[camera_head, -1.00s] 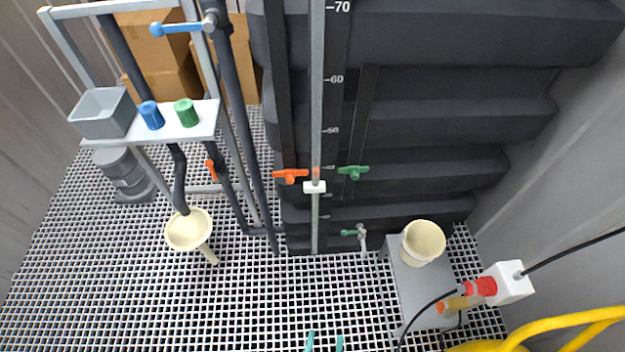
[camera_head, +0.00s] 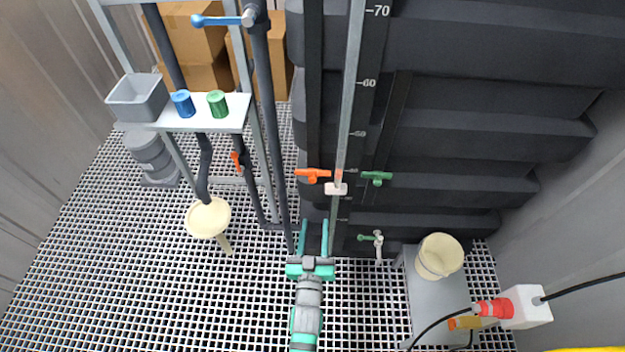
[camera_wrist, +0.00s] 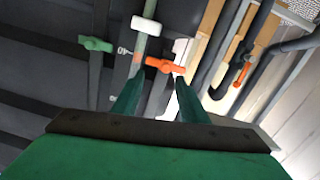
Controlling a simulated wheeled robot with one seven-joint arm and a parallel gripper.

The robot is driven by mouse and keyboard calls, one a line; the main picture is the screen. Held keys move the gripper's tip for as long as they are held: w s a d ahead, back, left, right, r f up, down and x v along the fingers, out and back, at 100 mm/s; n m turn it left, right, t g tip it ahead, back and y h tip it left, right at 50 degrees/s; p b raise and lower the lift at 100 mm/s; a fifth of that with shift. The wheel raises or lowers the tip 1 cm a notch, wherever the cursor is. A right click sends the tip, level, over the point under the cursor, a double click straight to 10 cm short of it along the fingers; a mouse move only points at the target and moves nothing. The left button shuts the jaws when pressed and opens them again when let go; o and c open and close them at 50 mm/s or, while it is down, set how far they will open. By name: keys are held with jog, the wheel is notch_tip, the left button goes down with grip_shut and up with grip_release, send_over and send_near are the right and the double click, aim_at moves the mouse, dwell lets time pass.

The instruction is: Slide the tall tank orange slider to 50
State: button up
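The tall dark tank (camera_head: 450,110) carries a vertical scale marked 70, 60 and on down; the lower numbers are small. A pale strip (camera_head: 350,90) runs along the scale. A small orange piece (camera_head: 338,174) sits on this strip below the 50 mark, just above a white block (camera_head: 336,188). An orange T-shaped handle (camera_head: 313,175) is just left of it; it also shows in the wrist view (camera_wrist: 165,66). I cannot tell for sure which orange part is the slider. My gripper (camera_head: 314,222) is open and empty, below these parts; its green fingers show in the wrist view (camera_wrist: 160,78).
A green handle (camera_head: 376,178) is right of the strip, with a small green-handled tap (camera_head: 371,238) lower down. A cream bucket (camera_head: 440,256) stands on a grey stand at right. A funnel (camera_head: 208,218), dark pipes and a shelf (camera_head: 205,117) are at left. The grid floor is open in front.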

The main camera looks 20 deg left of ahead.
jog(key=n, duration=0.1)
send_near(312, 181)
jog(key=shift+y, duration=0.4)
jog(key=x, duration=1)
jog(key=shift+w+d+f, duration=0.15)
jog(key=shift+w+f, duration=0.05)
jog(key=shift+w, duration=0.15)
grip_shut()
jog(key=shift+r, duration=0.1)
